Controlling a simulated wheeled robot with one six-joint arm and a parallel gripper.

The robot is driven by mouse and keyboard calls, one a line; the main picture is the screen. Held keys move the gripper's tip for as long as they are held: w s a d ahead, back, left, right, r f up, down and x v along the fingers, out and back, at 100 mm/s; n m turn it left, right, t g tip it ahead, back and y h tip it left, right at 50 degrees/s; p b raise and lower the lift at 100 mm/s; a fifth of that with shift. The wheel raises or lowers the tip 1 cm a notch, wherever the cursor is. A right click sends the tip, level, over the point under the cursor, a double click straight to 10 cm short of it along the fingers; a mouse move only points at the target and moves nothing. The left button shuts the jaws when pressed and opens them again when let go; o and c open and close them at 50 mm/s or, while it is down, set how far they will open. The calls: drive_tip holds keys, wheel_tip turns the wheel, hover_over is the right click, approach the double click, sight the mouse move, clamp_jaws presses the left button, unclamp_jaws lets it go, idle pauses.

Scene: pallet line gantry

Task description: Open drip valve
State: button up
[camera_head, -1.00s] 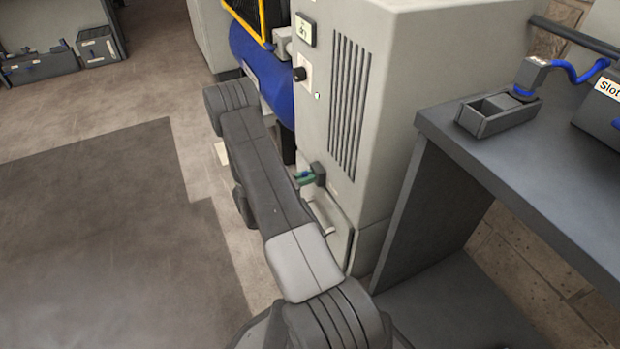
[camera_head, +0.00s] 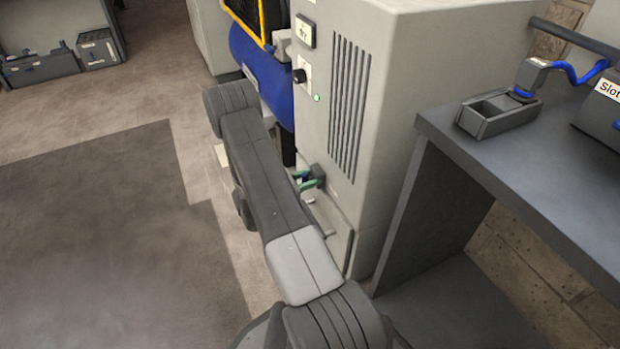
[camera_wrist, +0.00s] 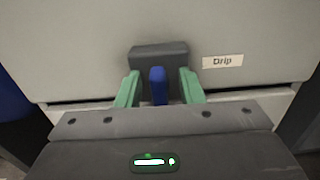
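The drip valve has a blue handle (camera_wrist: 158,86) on a dark block (camera_wrist: 158,56), beside a label reading "Drip" (camera_wrist: 222,61) in the wrist view. My gripper (camera_wrist: 159,85) has its two green fingers open on either side of the blue handle, with a small gap visible on each side. In the head view, the green fingers of my gripper (camera_head: 308,180) show at the dark valve block (camera_head: 318,172), low on the grey cabinet. My arm hides part of that area.
The grey cabinet (camera_head: 390,100) has vents, a knob (camera_head: 299,76) and a small display (camera_head: 306,31). A blue tank (camera_head: 262,80) stands to its left. A dark table (camera_head: 500,150) with a small holder (camera_head: 498,114) stands at right. Floor at left is open.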

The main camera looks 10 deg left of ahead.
drive_tip(key=p+v, duration=0.3)
drive_tip(key=v, duration=1)
drive_tip(key=shift+s+a, duration=0.25)
drive_tip(key=shift+a, duration=0.05)
drive_tip(key=b+x, duration=0.3)
drive_tip(key=x, duration=1.1)
drive_tip(key=shift+a, duration=0.1)
